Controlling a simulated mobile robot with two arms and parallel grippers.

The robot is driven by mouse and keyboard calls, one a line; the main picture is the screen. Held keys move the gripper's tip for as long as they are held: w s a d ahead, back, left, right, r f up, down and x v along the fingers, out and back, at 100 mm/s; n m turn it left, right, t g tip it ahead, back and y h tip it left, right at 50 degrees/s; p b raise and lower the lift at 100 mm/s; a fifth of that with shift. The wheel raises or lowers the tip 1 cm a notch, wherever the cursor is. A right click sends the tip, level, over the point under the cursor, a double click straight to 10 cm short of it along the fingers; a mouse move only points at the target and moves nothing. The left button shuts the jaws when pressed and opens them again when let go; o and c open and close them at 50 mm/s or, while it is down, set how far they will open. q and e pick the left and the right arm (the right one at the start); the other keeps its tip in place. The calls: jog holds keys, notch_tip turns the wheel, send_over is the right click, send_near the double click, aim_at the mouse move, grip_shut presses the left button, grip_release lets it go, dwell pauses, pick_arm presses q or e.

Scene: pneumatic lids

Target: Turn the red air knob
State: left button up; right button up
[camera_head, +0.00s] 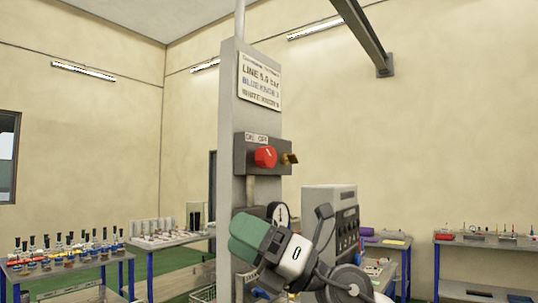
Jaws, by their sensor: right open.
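The red air knob (265,157) is round and sits on the front of a dark grey valve box (243,155). The box is fixed to a tall grey post, under a small label reading ON and OFF. A brass fitting (290,158) sticks out of the box's right side. My right gripper (287,226) is below the knob, apart from it, at the end of my arm from the lower right. It is open, and I see nothing held in it. My left gripper is out of view.
A sign (260,81) is on the post above the box. A grey panelled cabinet (330,200) stands right of the post, partly behind my arm. Tables with bottles (65,262) and small items stand at left and right. The space in front of the knob looks clear.

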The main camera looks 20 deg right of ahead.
jog(key=d+r+n+h, duration=0.3)
jog(key=d+r+h, duration=0.1)
jog(key=r, duration=0.3)
jog(key=m+t+h, duration=0.1)
jog(key=t+h, duration=0.3)
jog(key=h, duration=0.2)
send_near(271, 154)
jog(key=p+x, duration=0.4)
jog(key=x, duration=0.5)
jog(key=shift+a+r+p, duration=0.1)
jog(key=shift+r+p, duration=0.1)
jog(key=shift+p, duration=0.2)
jog(key=shift+w+a+f, duration=0.15)
jog(key=shift+w+a, duration=0.15)
jog(key=shift+w, duration=0.2)
jog(key=c, duration=0.9)
